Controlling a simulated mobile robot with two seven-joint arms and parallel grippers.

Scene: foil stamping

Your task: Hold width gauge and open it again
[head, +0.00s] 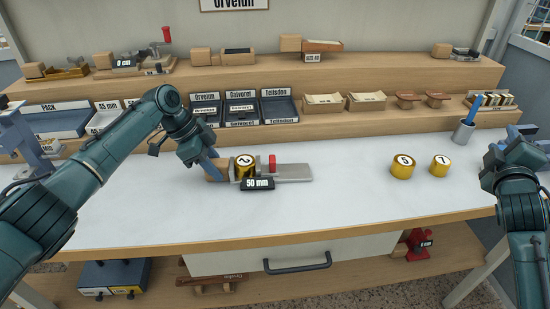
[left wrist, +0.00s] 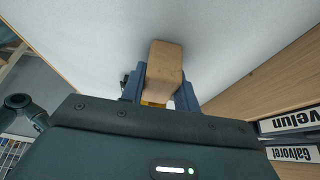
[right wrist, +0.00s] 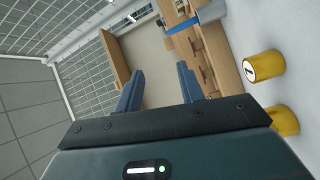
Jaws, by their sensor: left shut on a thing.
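The width gauge (head: 295,172) lies on the white worktop. It has a grey bar, a wooden handle (head: 214,168), a red knob (head: 272,162) and a black display (head: 257,184) reading 50 mm. A gold cylinder marked 2 (head: 244,166) stands at the gauge, seemingly between its jaws; contact is unclear. My left gripper (head: 208,162) is shut on the wooden handle, which shows between its fingers in the left wrist view (left wrist: 163,72). My right gripper (right wrist: 158,92) is open and empty, raised at the right side (head: 522,155).
Two gold cylinders, one marked 5 or 6 (head: 402,166) and one marked 7 (head: 440,165), stand to the right. A grey cup (head: 464,133) with a blue pen is behind them. Shelves (head: 330,116) with trays line the back. The worktop between gauge and cylinders is clear.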

